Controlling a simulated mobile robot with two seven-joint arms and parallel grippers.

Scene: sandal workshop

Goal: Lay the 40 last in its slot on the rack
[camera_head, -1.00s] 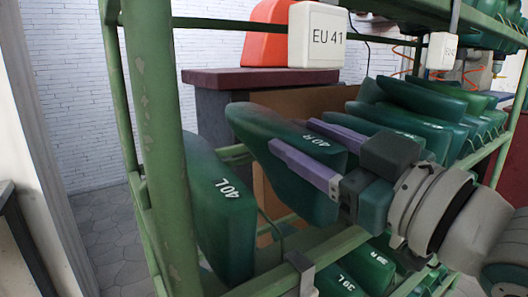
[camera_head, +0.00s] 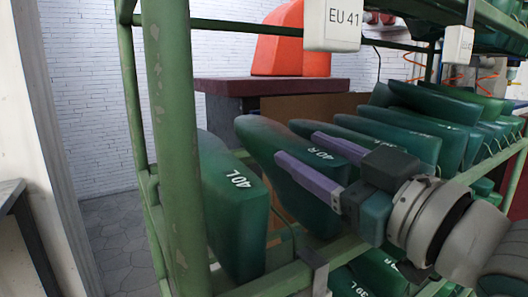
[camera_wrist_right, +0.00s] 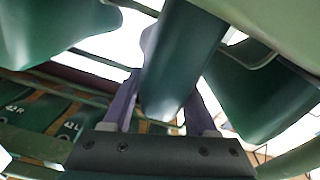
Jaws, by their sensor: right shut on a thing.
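The green last marked 40 R (camera_head: 285,150) is held in my right gripper (camera_head: 303,149), with one purple finger on each side of it. It hangs at a tilt among the lasts on the rack's middle level, right of the last marked 40 L (camera_head: 238,215). Its lower end is close to the green front rail of the rack (camera_head: 275,285); I cannot tell whether it touches. In the right wrist view the held last (camera_wrist_right: 183,60) is between the purple fingers (camera_wrist_right: 166,85). My left gripper is not in view.
A thick green post (camera_head: 172,150) stands at the left. More lasts (camera_head: 400,130) fill the row to the right, and others (camera_head: 375,275) sit on the level below. An EU 41 sign (camera_head: 344,22) hangs above. Orange objects (camera_head: 285,45) stand on a bench behind.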

